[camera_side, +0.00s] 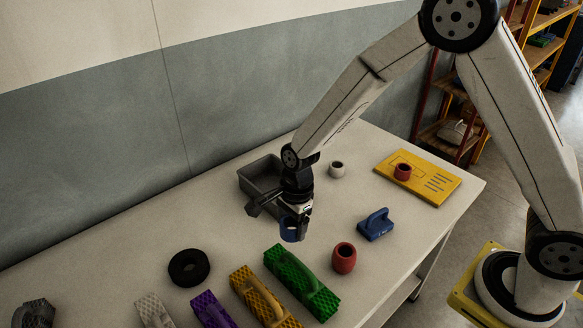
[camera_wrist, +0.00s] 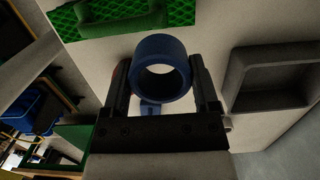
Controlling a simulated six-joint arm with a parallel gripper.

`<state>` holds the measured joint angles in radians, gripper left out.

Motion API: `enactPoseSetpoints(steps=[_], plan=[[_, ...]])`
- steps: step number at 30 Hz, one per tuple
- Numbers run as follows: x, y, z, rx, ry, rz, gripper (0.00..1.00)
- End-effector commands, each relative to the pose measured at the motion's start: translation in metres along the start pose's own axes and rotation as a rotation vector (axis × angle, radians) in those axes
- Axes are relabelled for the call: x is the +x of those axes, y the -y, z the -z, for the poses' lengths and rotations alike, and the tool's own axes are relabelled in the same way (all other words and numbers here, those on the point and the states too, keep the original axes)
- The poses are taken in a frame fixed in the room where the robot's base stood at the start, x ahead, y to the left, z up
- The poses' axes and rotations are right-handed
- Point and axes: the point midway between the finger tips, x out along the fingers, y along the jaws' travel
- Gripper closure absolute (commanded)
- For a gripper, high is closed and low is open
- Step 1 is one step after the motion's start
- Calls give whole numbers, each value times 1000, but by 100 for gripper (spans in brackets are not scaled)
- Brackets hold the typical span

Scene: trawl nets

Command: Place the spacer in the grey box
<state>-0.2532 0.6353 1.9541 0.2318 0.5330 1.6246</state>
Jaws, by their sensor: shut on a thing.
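The blue spacer (camera_side: 291,229) is a short, thick ring with an open hole. My gripper (camera_side: 296,211) is shut on it and holds it above the table, in front of the grey box (camera_side: 262,168). In the wrist view the spacer (camera_wrist: 160,44) sits between the two dark fingers, its hole facing the camera. The grey box is an open rectangular tray. Part of it is hidden behind my gripper in the side view. In the wrist view the box (camera_wrist: 228,76) lies to the right of the spacer, apart from it, and its visible inside looks empty.
A white ring (camera_side: 336,169) stands right of the box. A blue handled block (camera_side: 375,228) and red barrel (camera_side: 344,260) stand right of my gripper. Green (camera_side: 301,283), yellow (camera_side: 263,299) and purple handled blocks lie in front, a black ring (camera_side: 176,268) left. A yellow board (camera_side: 437,190) carries a red ring.

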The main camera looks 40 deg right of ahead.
Motion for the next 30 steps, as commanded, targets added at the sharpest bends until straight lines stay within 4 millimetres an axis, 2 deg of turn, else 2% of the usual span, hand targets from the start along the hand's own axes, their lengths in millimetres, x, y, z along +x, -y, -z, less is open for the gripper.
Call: enactPoseSetpoints(steps=[20,26,30], plan=[[0,2,1,12,0,1,90],[1,17,8,92,-2,9,90],[2,38,17,208,-3,22,90]])
